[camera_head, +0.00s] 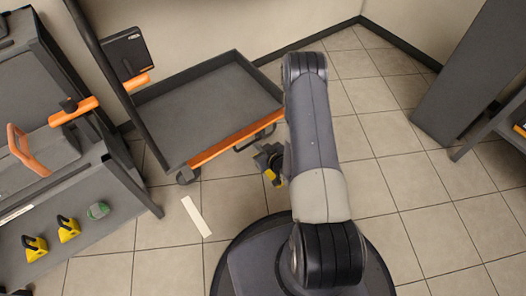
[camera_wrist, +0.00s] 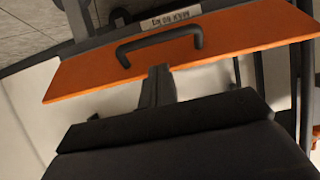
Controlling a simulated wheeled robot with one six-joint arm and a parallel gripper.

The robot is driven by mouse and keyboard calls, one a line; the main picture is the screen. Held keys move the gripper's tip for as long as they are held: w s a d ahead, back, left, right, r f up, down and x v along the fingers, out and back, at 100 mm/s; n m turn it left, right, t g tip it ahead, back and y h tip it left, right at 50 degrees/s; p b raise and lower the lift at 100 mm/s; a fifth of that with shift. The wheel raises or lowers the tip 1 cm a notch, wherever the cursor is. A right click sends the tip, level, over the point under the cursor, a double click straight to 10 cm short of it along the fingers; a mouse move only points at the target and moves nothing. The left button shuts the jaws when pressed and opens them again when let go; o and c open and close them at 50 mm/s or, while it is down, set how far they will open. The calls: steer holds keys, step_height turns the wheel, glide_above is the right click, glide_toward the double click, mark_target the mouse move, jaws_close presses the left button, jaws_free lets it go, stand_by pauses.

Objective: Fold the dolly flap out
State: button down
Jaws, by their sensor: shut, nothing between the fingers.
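The dolly (camera_head: 205,95) is a grey tray with a raised rim and a tall dark push bar at its left. Its orange flap (camera_head: 215,149) runs along the near edge and shows as a narrow strip. In the wrist view the flap (camera_wrist: 235,33) is a wide orange panel with a black bar handle (camera_wrist: 160,43) and an upside-down label. My gripper (camera_head: 268,153) is close to the flap's near side, by the handle (camera_head: 255,138). In the wrist view its shut, empty fingers (camera_wrist: 159,80) point at the panel just below the handle; contact cannot be told.
A white strip (camera_head: 196,217) lies on the tiles. A dark panel (camera_head: 468,70) and shelf stand at right.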

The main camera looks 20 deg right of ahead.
steer(key=shift+b+x, duration=0.55)
steer(key=shift+x, duration=1.85)
steer(key=f+b, duration=0.1)
steer(key=s+f+b, duration=0.1)
steer(key=b, duration=0.1)
steer(key=f+b, duration=0.2)
steer(key=shift+s+d, duration=0.2)
steer(key=shift+d, duration=0.05)
